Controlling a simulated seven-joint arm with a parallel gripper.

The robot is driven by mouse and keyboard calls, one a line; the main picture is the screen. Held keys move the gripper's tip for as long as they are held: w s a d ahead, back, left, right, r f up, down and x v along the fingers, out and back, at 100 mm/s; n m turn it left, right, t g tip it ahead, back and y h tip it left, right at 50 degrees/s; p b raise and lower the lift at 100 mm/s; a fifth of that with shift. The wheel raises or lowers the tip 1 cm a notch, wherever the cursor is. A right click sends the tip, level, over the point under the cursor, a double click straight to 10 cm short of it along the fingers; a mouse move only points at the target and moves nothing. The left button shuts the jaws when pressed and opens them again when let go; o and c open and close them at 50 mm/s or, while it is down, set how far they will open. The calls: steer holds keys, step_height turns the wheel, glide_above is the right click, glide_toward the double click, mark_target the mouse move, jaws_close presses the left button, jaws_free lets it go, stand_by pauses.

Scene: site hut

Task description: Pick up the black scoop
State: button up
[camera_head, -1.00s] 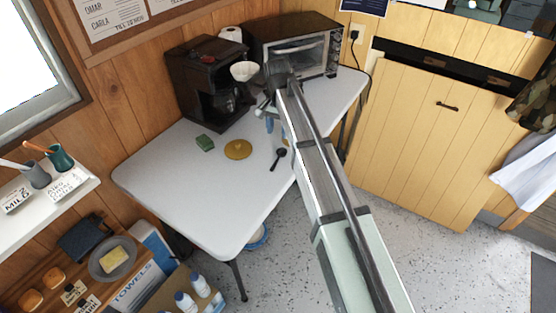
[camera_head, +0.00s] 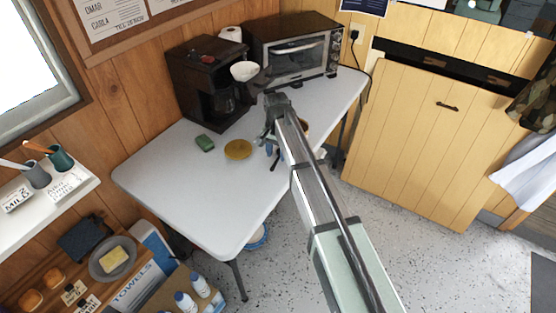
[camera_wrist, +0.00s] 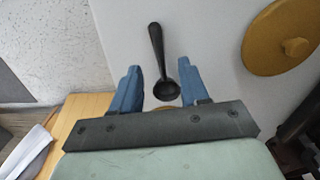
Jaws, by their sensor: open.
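The black scoop (camera_wrist: 158,55) lies on the white table, its bowl toward my gripper and its handle pointing away in the wrist view. In the head view only part of the scoop (camera_head: 275,163) shows, the rest hidden by my arm. My gripper (camera_wrist: 158,88) is open, with its two blue fingers on either side of the scoop's bowl in the wrist view. The fingers do not visibly touch it, and I cannot tell their height above the table. My gripper also shows in the head view (camera_head: 267,142).
A yellow lid with a knob (camera_wrist: 283,38) lies beside the scoop. A green sponge (camera_head: 204,143), a dark coffee maker (camera_head: 205,85) and a toaster oven (camera_head: 298,50) are on the white table (camera_head: 190,195). The table's front left is clear.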

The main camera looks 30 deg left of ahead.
mark_target(276, 161)
steer(key=shift+s+f, duration=0.1)
steer(key=shift+f, duration=1.45)
steer(key=shift+c, duration=0.3)
jaws_close()
